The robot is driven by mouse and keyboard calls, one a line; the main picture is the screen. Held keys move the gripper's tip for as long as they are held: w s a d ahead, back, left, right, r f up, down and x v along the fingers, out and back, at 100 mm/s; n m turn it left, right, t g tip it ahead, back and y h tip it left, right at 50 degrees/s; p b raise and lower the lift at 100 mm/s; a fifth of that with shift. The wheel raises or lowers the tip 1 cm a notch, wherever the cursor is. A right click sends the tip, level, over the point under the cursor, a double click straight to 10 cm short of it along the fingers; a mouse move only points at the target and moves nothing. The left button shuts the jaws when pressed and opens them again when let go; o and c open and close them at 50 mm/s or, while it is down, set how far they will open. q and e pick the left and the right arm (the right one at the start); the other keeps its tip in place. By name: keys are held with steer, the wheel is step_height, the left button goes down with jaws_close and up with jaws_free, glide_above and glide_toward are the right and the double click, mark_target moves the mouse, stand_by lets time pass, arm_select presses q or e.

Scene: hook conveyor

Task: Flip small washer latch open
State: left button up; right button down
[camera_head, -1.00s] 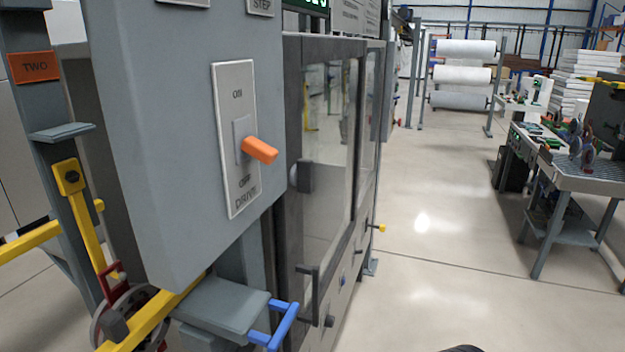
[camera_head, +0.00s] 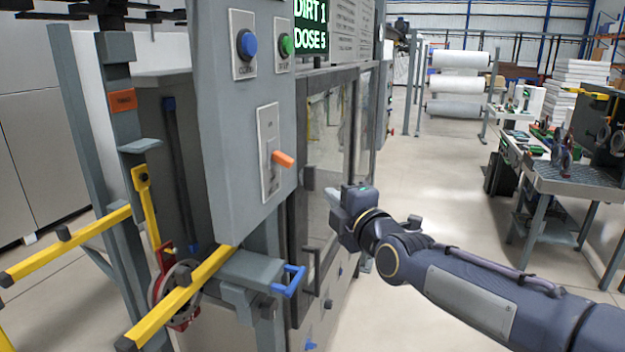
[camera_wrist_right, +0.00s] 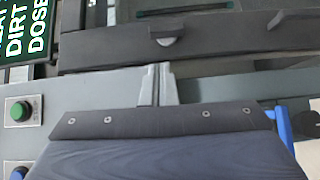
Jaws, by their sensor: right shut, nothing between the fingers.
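The washer has a dark-framed glass door (camera_head: 328,125). A small dark block (camera_head: 308,180), which looks like the latch, sits on the door frame; I cannot tell whether it is open. My right gripper (camera_head: 331,195) is in front of the door, just right of the block in the picture. In the right wrist view its fingers (camera_wrist_right: 158,72) are together with nothing between them. They point toward a dark frame bar with a small grey rounded piece (camera_wrist_right: 169,41). Contact cannot be made out. My left gripper is not in view.
The grey control box has an orange switch (camera_head: 284,158), a blue button (camera_head: 247,45) and a green button (camera_head: 287,44). A blue handle (camera_head: 291,281) and a dark door handle (camera_head: 314,270) are below. Yellow bars (camera_head: 65,246) stand left. The aisle floor (camera_head: 410,165) is clear.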

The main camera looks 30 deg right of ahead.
mark_target(305, 171)
steer(key=shift+w+d+r, duration=0.1)
steer(key=shift+r, duration=0.05)
steer(key=w, duration=0.3)
steer(key=w+p, duration=0.1)
steer(key=w, duration=0.2)
steer(key=w+p, duration=0.1)
steer(key=w, duration=0.3)
steer(key=shift+d, duration=0.35)
